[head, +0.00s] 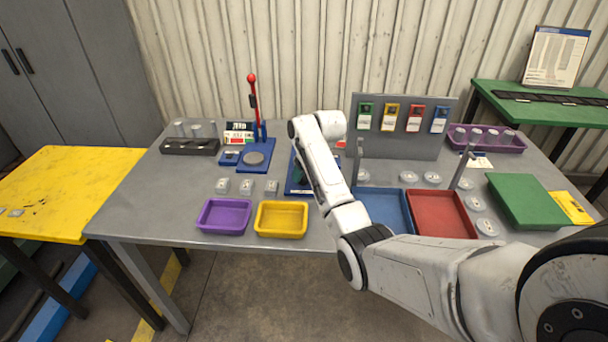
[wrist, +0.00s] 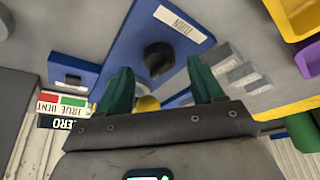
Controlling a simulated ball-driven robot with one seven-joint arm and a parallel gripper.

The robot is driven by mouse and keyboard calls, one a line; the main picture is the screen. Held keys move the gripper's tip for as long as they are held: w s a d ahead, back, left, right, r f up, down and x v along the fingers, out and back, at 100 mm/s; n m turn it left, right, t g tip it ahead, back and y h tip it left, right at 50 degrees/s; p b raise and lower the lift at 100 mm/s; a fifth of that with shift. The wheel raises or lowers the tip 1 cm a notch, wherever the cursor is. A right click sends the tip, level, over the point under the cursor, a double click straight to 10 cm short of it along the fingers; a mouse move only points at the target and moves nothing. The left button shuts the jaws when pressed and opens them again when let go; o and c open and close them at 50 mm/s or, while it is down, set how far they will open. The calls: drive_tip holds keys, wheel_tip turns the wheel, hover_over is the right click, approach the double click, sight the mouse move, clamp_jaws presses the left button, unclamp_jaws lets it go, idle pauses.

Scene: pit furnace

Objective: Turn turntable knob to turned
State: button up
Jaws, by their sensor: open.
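The black turntable knob (wrist: 158,57) sits on a blue base plate (wrist: 128,42) with a white label (wrist: 180,24) beside it. In the head view most of the blue base plate (head: 293,188) is hidden by my arm, and the knob cannot be made out there. My gripper (wrist: 159,76) has dark green fingers spread apart, one to each side of the knob's lower part in the wrist view. Nothing is held between them. Whether the fingers are down at the knob's height or touch it cannot be told. A yellow part (wrist: 147,103) shows between the fingers, partly hidden.
Left of the base plate stand small grey blocks (head: 247,187) and a blue fixture with a red-topped lever (head: 252,90). Purple (head: 224,230) and yellow (head: 281,232) trays lie at the front edge. Blue (head: 383,222) and red (head: 442,226) trays lie to the right.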

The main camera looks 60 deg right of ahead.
drive_tip(key=shift+x, duration=1.25)
drive_tip(key=c, duration=1.1)
